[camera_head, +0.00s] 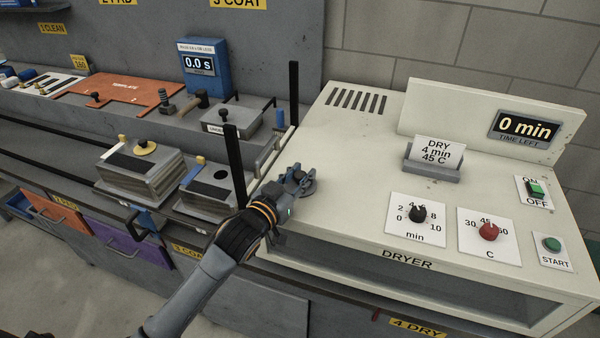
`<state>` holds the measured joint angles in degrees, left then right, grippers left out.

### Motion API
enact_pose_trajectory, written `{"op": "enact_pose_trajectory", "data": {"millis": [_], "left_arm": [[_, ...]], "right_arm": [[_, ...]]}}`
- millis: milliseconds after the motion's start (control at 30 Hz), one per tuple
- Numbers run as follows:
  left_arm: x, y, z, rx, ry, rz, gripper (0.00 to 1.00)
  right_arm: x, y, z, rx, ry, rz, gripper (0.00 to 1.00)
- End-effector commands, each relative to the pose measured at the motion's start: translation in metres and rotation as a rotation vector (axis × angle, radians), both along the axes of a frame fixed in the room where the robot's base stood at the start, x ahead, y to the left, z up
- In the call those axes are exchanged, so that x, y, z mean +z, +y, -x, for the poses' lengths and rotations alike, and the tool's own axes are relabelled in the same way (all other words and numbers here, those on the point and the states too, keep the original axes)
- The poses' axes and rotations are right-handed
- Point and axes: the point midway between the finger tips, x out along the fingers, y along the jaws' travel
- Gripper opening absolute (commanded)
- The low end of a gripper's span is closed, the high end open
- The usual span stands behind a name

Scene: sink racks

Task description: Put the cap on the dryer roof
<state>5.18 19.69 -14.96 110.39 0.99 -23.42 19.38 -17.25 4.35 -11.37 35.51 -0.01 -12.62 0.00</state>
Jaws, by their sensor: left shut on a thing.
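The dryer (350,150) is a large cream-white machine at the right, with a flat roof. My left gripper (299,181) is over the left front part of the roof. It is shut on a small dark thing, seemingly the cap (306,188), which the fingers mostly hide. I cannot tell whether the cap touches the roof. A grey box (213,188) left of the gripper has a dark round spot on its top. My right gripper is not in view.
A card holder (432,172) stands on the roof, with dials and switches right and in front. Two dark posts (235,165) rise at the dryer's left. The roof behind the gripper is clear.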

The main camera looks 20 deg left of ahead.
Motion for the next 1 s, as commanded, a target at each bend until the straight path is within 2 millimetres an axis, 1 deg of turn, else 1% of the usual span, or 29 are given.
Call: {"op": "enact_pose_trajectory", "data": {"millis": [233, 267, 333, 367, 733, 867, 1000], "left_arm": [[-0.004, 0.000, 0.000, 0.000, -0.001, 0.001, 0.00], [-0.003, 0.000, 0.000, 0.000, -0.001, 0.000, 0.33], [-0.003, 0.000, 0.000, 0.000, -0.001, 0.000, 0.47], [-0.003, 0.000, 0.000, 0.000, -0.001, 0.000, 0.50], [0.001, 0.001, 0.002, 0.000, -0.001, 0.000, 0.50], [-0.002, 0.005, 0.020, 0.000, 0.000, 0.000, 0.50], [-0.001, 0.012, 0.050, -0.001, 0.000, -0.001, 0.50]], "right_arm": [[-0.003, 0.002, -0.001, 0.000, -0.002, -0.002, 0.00], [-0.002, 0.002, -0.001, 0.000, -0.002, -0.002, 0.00], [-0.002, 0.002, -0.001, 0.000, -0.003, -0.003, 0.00], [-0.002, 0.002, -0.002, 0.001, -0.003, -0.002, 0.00], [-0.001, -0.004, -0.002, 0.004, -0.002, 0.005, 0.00], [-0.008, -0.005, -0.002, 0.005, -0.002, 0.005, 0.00], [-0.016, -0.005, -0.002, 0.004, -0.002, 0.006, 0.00]]}}
